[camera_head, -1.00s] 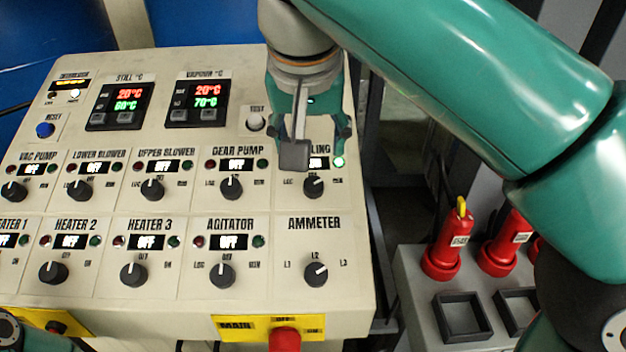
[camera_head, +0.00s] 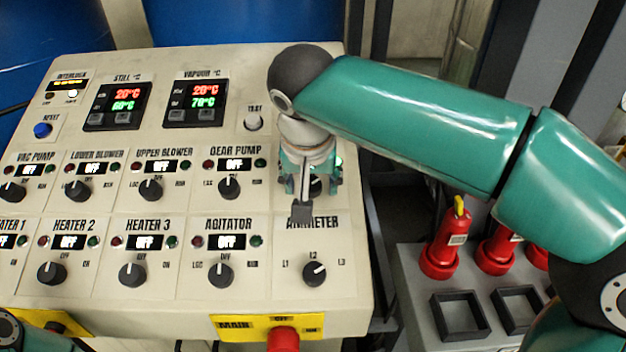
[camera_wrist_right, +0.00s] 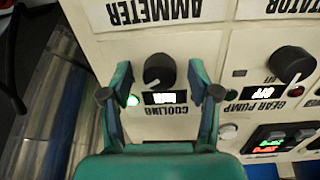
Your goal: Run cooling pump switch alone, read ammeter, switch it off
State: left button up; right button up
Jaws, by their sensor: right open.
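The cooling pump switch is a black round knob (camera_wrist_right: 158,72) between my right gripper's fingers in the wrist view, apparently without contact. In the head view the gripper and arm cover most of it. Its display (camera_wrist_right: 166,98) is lit white, the text too blurred to read for sure, and the green lamp (camera_wrist_right: 133,99) beside it glows. My right gripper (camera_head: 310,186) is open over this knob. The ammeter selector (camera_head: 314,273) is a black knob with its white mark toward the upper right, between L2 and L3.
The gear pump knob (camera_head: 229,187) is left of the gripper, its display reading OFF. Other visible switch displays also read OFF. The yellow main switch plate (camera_head: 232,327) is at the panel's bottom edge. Red plugs (camera_head: 440,245) stand on a grey box at right.

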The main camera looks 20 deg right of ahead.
jog(key=c, duration=1.2)
jog(key=shift+o, duration=0.2)
jog(key=shift+n, duration=0.4)
jog(key=n, duration=1.1)
jog(key=shift+t, duration=0.3)
jog(key=o, duration=1.2)
jog(key=shift+c, duration=0.2)
